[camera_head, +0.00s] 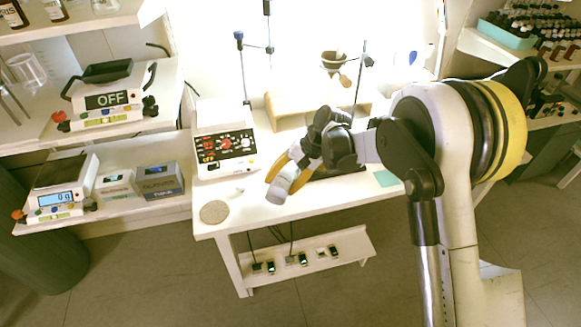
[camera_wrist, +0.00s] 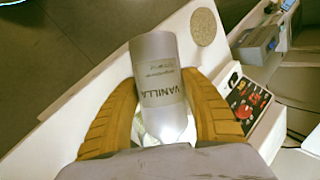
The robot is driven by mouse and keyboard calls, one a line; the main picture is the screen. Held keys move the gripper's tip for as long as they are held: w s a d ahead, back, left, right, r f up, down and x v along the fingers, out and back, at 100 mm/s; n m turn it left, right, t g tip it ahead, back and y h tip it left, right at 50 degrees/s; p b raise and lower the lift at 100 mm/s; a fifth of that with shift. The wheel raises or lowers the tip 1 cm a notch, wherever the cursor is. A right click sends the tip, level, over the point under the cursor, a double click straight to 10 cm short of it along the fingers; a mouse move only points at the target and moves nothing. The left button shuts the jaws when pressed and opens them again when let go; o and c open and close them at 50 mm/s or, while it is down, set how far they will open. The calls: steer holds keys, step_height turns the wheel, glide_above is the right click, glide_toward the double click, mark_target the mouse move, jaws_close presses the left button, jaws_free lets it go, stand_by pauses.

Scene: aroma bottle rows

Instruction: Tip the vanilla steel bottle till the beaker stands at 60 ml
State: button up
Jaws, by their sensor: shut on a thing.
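The vanilla steel bottle (camera_wrist: 158,62) is a grey-white cylinder whose VANILLA label reads upside down in the wrist view. My gripper (camera_wrist: 163,100) has its two yellow fingers shut on either side of it. In the head view my gripper (camera_head: 287,172) holds the bottle (camera_head: 279,192) tilted, near the front edge of the white table (camera_head: 222,231). A bright, glassy shape shows below the label in the wrist view; I cannot tell what it is. I cannot make out a beaker near the bottle, nor any level.
A control box with red lights (camera_head: 225,145) stands left of my gripper. A round cork mat (camera_head: 214,212) lies bare at the table's front left. A wooden bench (camera_head: 285,103) and thin stands are behind.

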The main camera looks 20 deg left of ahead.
steer(key=shift+r, duration=0.2)
stand_by(1.4)
steer(key=shift+s+f+n+t+b, duration=0.2)
steer(key=shift+f+n+t+b, duration=0.1)
steer(key=shift+f+t+b, duration=0.8)
steer(key=t+b, duration=0.2)
steer(key=shift+w+f+n+t, duration=0.35)
steer(key=shift+n+t, duration=0.05)
steer(key=shift+w+n+t+b, duration=0.35)
steer(key=shift+t+b, duration=0.15)
steer(key=shift+t, duration=0.4)
steer(key=shift+w+r+t, duration=0.1)
steer(key=shift+w+t, duration=0.1)
steer(key=shift+t, duration=0.2)
